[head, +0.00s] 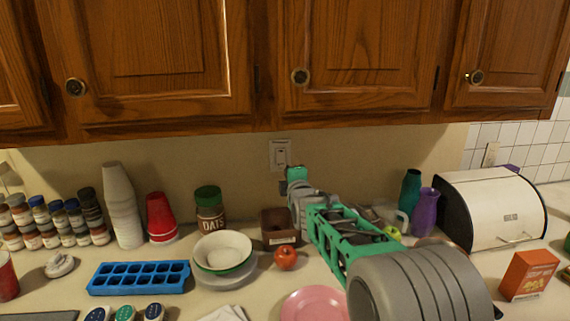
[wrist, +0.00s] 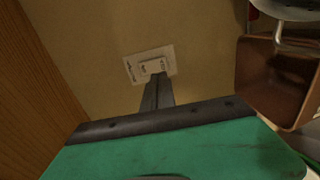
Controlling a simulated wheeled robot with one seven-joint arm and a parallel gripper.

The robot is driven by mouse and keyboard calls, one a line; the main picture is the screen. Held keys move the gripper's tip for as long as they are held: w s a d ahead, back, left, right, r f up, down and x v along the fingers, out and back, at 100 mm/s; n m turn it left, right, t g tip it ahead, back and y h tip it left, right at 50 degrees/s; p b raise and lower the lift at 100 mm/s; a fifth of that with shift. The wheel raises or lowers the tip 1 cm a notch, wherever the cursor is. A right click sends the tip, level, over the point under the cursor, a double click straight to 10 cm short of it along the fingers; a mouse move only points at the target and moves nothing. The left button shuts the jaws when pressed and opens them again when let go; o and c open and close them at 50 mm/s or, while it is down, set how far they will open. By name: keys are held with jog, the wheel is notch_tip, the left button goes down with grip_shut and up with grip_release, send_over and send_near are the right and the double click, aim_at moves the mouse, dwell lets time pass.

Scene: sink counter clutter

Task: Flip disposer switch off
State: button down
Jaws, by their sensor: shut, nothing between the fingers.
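The disposer switch (head: 281,156) is a white wall plate with a small rocker, on the beige wall under the upper cabinets. In the wrist view the switch (wrist: 152,66) shows tilted, with small dark lettering beside the rocker; I cannot tell its setting. My gripper (wrist: 152,84) is shut and empty, its dark fingers together just below the rocker and over the plate's lower edge. I cannot tell whether the fingertips touch it. In the head view my gripper (head: 287,177) is just below and right of the plate.
Wooden cabinets (head: 160,60) hang above. A brown square container (head: 279,231) stands below the switch; a red apple (head: 285,257), stacked bowls (head: 222,250) and an oats jar (head: 209,212) are near it. A purple vase (head: 424,212) and bread box (head: 492,208) stand right.

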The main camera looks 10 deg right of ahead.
jog(key=w, duration=0.3)
jog(key=w+p, duration=0.1)
jog(key=w, duration=0.1)
jog(key=w+f+p, duration=0.1)
jog(key=w, duration=0.2)
jog(key=shift+w, duration=0.35)
jog(key=shift+d+f+b, duration=0.2)
jog(key=shift+f+b, duration=0.2)
jog(key=shift+b, duration=0.2)
jog(key=shift+w+a+r, duration=0.15)
jog(key=shift+a+r, duration=0.15)
jog(key=shift+a, duration=0.1)
jog(key=shift+d+f, duration=0.1)
jog(key=shift+d, duration=0.15)
jog(key=b, duration=0.6)
send_near(283, 163)
jog(key=s+f, duration=0.3)
jog(key=s, duration=0.3)
jog(key=shift+s+a+r, duration=0.15)
jog(key=shift+s+a, duration=0.1)
jog(key=shift+s, duration=0.15)
